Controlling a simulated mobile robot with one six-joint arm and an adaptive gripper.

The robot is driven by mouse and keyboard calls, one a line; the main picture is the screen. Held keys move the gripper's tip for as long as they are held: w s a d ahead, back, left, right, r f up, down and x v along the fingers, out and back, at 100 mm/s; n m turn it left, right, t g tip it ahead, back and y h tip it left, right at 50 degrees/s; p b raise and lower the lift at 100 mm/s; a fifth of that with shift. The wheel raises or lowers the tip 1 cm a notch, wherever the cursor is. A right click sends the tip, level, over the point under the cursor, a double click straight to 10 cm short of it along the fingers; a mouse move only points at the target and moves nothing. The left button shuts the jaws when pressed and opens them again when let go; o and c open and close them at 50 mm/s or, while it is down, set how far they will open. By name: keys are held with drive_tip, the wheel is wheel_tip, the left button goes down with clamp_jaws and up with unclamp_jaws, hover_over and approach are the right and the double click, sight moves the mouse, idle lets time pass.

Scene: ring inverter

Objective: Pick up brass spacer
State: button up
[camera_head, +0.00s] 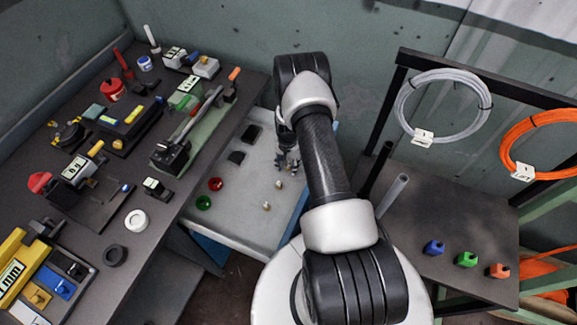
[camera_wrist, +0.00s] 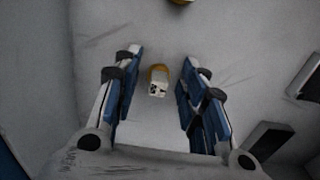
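A small brass-coloured piece with a pale, dark-speckled end (camera_wrist: 158,81), which looks like the brass spacer, shows between the fingers in the wrist view. A second brass-coloured piece (camera_wrist: 180,1) is cut off at the top edge. In the head view two small brass and pale pieces (camera_head: 279,184) (camera_head: 266,205) lie on the grey tray surface; I cannot tell them apart there. My gripper (camera_wrist: 161,62) is open, with a finger on each side of the piece and gaps on both sides. In the head view my gripper (camera_head: 288,163) hangs over the tray, above the pieces in the picture.
The grey tray (camera_head: 240,222) also holds a red disc (camera_head: 215,184), a green disc (camera_head: 203,202) and two black blocks (camera_head: 236,157) (camera_head: 252,133). A crowded dark bench (camera_head: 165,215) stands left. A dark table (camera_head: 430,200) with coloured bottles stands right.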

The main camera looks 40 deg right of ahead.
clamp_jaws()
idle(0.4)
wheel_tip(320, 180, up, 20)
drive_tip(key=p, duration=0.4)
